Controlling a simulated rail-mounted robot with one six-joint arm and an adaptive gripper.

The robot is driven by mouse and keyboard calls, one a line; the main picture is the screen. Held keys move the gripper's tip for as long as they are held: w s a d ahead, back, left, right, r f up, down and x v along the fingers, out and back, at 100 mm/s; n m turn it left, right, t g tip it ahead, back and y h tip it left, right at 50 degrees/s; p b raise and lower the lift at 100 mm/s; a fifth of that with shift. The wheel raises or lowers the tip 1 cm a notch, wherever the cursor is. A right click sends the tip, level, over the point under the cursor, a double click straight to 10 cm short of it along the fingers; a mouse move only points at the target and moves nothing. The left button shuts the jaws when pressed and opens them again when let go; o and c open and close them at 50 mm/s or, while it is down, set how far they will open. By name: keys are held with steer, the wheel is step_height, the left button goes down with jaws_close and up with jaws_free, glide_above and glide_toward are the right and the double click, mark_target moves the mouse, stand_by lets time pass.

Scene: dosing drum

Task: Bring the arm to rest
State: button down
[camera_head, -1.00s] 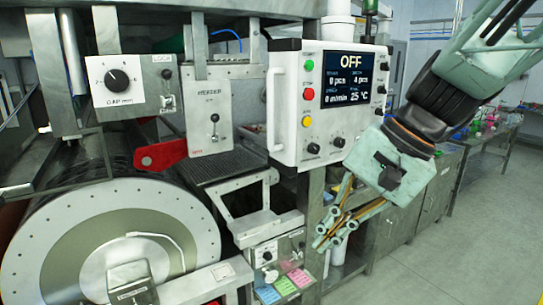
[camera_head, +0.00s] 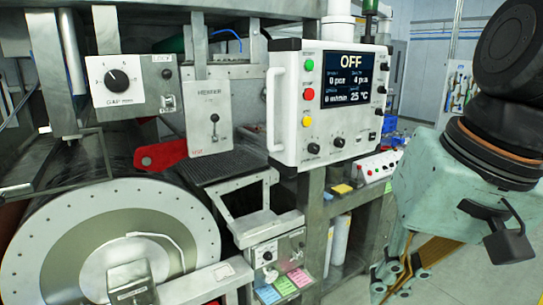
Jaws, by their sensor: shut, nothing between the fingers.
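The gripper body and my dark wrist joints fill the right side of the view.
The white control panel (camera_head: 298,109) shows OFF on its screen. The large drum (camera_head: 60,237) is at the lower left. A red lever (camera_head: 160,155) sits above it. A white box with red buttons (camera_head: 376,167) stands behind my gripper. Grey floor (camera_head: 455,285) shows at the lower right.

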steer(key=s+d+n+t+h, duration=0.1)
steer(key=s+d+n+h, duration=0.1)
steer(key=s+d, duration=0.2)
steer(key=shift+s+d+r, duration=0.15)
steer(key=shift+s+d, duration=0.15)
steer(key=shift+s, duration=1.05)
stand_by(0.3)
